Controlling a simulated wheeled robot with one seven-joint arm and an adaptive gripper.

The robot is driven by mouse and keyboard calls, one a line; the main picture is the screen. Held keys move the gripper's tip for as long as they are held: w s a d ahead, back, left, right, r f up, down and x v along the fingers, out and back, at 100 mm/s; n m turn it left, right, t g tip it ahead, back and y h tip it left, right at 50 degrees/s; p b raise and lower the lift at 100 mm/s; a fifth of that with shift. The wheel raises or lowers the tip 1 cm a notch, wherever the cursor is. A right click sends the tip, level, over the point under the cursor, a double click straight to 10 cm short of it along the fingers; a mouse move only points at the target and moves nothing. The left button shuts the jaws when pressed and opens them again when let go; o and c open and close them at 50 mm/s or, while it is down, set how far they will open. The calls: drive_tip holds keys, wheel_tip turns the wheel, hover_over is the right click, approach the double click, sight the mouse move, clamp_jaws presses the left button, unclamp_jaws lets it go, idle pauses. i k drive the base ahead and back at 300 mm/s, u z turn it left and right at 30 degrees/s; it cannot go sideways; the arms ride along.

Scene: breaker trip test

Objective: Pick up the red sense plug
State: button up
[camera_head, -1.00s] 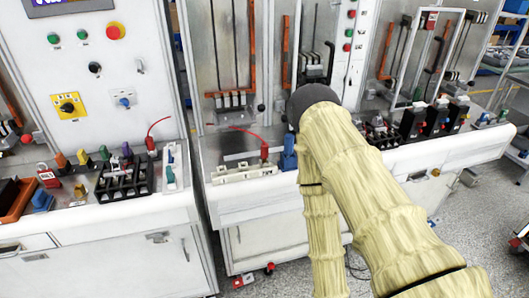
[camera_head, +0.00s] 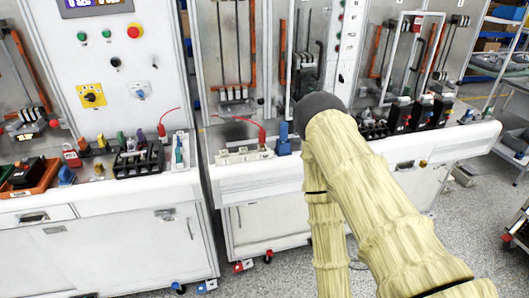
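Two red plugs with thin red leads show in the head view; I cannot tell which is the sense plug. One red plug (camera_head: 262,135) stands upright at the white terminal strip (camera_head: 240,155) on the middle bench, left of a blue block (camera_head: 284,140). Another red plug (camera_head: 162,133) stands at the right end of the left bench, behind a black breaker block (camera_head: 138,160). My arm, in a cream cover, bends in front of the middle bench and its lower part leaves the bottom of the picture. My gripper is out of view.
The left bench (camera_head: 110,185) also holds a red padlock (camera_head: 71,155), several coloured plugs and an orange tray (camera_head: 32,178). Upright panels stand behind the benches. Black breakers (camera_head: 420,113) line the right bench. Grey floor (camera_head: 285,280) is free in front of the cabinets.

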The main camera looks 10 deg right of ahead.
sight(262, 134)
drive_tip(key=u, duration=1.5)
drive_tip(key=i, duration=1.15)
drive_tip(key=z, duration=0.95)
